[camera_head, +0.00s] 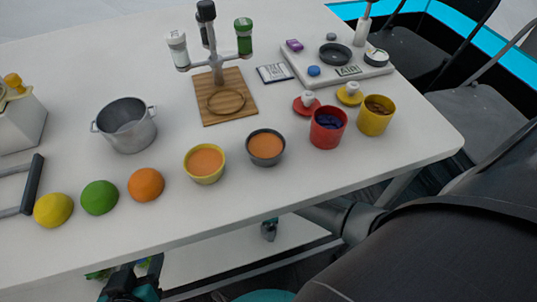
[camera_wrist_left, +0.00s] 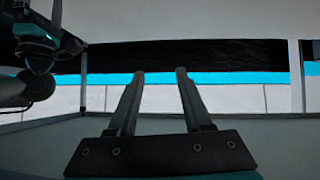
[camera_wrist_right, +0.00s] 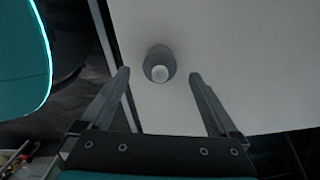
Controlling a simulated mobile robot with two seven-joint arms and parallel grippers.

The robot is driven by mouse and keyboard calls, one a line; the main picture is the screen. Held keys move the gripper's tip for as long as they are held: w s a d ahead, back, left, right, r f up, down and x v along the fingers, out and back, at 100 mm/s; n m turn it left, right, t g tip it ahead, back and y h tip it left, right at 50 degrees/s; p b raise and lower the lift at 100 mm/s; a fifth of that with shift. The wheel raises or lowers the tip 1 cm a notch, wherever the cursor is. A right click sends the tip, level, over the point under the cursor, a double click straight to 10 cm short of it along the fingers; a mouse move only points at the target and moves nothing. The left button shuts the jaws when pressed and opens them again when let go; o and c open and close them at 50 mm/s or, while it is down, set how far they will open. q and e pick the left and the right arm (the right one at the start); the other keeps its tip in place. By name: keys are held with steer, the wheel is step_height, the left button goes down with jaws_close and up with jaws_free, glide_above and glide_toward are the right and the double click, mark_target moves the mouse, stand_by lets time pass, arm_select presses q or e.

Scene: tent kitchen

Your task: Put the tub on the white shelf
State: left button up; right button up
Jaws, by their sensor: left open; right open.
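A small grey, round tub-like object with a pale round end (camera_wrist_right: 160,55) shows in the right wrist view against a white surface (camera_wrist_right: 230,40). I cannot tell for sure that it is the tub. My right gripper (camera_wrist_right: 159,75) is open, with the object beyond and between its fingertips, not gripped.
The white table (camera_head: 330,185) holds a steel pot (camera_head: 127,128), fruit, a yellow bowl (camera_head: 205,166), a grey bowl (camera_head: 266,149), red (camera_head: 328,130) and yellow (camera_head: 375,118) canisters, and a spice stand (camera_head: 218,100). Folding chairs (camera_head: 470,105) stand at the right.

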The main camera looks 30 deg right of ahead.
step_height(320, 180, up, 2)
steer(key=shift+p, duration=0.55)
arm_select(q)
steer(key=shift+s+a+g+y+p, duration=0.15)
steer(key=shift+s+a+g+y, duration=0.35)
steer(key=shift+s+a+g, duration=0.45)
steer(key=shift+s+a+g+y+p, duration=0.15)
steer(key=shift+s+a+g+y, duration=0.3)
steer(key=shift+a+g, duration=0.5)
arm_select(e)
steer(key=shift+r, duration=0.5)
arm_select(q)
steer(key=shift+a, duration=0.15)
